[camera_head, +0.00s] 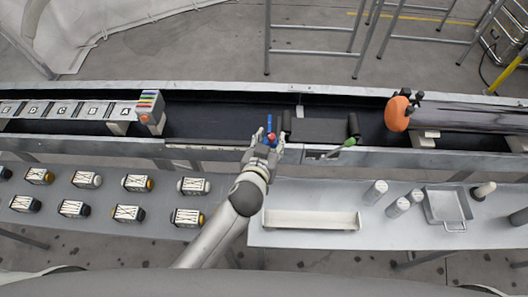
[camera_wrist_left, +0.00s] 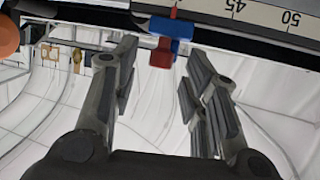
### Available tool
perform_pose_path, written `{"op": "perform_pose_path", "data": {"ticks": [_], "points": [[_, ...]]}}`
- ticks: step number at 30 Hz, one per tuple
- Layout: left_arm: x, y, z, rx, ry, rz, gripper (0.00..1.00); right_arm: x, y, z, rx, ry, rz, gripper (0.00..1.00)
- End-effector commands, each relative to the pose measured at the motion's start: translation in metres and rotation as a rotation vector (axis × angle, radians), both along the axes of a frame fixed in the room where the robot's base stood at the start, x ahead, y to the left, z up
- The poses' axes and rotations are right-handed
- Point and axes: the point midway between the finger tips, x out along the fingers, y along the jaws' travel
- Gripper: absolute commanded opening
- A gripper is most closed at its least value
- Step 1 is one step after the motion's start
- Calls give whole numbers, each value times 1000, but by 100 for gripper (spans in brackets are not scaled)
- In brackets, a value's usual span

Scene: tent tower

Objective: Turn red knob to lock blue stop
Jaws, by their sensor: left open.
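The blue stop (camera_head: 269,124) sits on the near rail of the long conveyor, and the small red knob (camera_head: 271,137) is on its near side. In the left wrist view the blue stop (camera_wrist_left: 178,29) lies against a ruler scale, and the red knob (camera_wrist_left: 161,54) hangs below it. My left gripper (camera_head: 264,148) is at the rail by the knob. In the left wrist view its fingers (camera_wrist_left: 163,62) are open, one on each side of the knob, with gaps visible. My right gripper does not show.
A green-tipped lever (camera_head: 349,142) is on the rail to the right. An orange round part (camera_head: 398,114) is further right. A grey table below holds several black-and-white blocks (camera_head: 134,183), a long tray (camera_head: 311,220), and a metal pan (camera_head: 446,206). The ruler (camera_wrist_left: 262,17) runs along the rail.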

Motion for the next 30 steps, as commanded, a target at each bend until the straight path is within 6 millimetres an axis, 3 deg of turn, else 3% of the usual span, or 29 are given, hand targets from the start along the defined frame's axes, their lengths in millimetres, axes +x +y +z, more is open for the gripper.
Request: {"op": "perform_pose_path", "data": {"ticks": [15, 21, 30], "points": [[-84, 18, 34, -1, 2, -1, 41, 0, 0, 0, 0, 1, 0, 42], [-97, 21, 41, 1, 1, 0, 41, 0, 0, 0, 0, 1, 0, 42], [-98, 21, 42, 1, 0, 0, 41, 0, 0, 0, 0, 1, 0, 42]]}}
